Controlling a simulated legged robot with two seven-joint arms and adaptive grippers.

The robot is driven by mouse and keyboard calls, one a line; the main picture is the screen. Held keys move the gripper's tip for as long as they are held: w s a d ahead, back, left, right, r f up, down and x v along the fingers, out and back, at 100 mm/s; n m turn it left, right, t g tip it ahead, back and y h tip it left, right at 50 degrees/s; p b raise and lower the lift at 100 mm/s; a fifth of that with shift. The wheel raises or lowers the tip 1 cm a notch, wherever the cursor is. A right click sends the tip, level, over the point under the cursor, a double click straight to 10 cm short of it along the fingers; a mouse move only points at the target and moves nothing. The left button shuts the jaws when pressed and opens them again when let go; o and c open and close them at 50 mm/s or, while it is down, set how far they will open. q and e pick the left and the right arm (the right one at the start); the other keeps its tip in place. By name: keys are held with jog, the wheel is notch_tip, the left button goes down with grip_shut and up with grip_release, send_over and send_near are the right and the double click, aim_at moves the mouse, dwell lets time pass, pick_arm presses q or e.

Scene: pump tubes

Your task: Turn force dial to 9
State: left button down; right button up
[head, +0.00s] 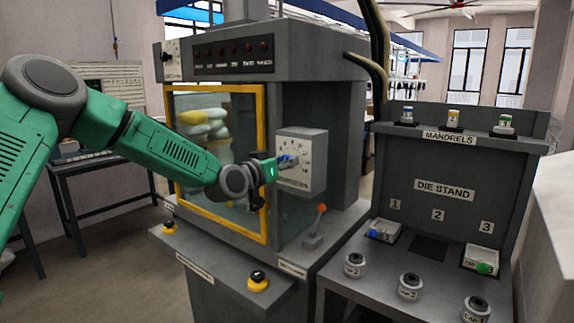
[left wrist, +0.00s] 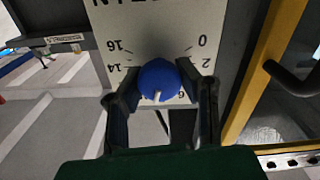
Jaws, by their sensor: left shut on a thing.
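The force dial is a blue knob (left wrist: 158,80) with a white pointer mark, on a white numbered plate (left wrist: 135,30) that shows 0, 2, 14 and 16. In the left wrist view the white mark points toward the bottom of the picture, slightly left; the numbers there are largely hidden. My left gripper (left wrist: 160,95) is shut on the knob, one finger on each side. In the head view the gripper (head: 272,167) reaches the dial box (head: 303,150) on the machine's side, and the knob (head: 287,162) shows partly beyond it. My right gripper is not in view.
A yellow-framed glass door (head: 265,105) stands left of the dial. An orange-tipped lever (head: 320,209) stands below it. The die stand (head: 447,190) is to the right, with mandrels on top and dies and caps below. Yellow-based buttons (head: 258,282) sit on the front ledge.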

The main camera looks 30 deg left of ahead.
pick_arm(q)
jog(key=c, duration=1.1)
grip_release()
jog(key=shift+a, duration=0.15)
jog(key=shift+s, duration=0.15)
jog(key=shift+s+a+f, duration=0.1)
jog(key=shift+s+a, duration=0.1)
jog(key=shift+s, duration=1.75)
jog(key=shift+s+a, duration=0.2)
jog(key=shift+s, duration=1.7)
jog(key=shift+s+a+f, duration=0.1)
jog(key=shift+s+a, duration=0.1)
jog(key=shift+s, duration=1.75)
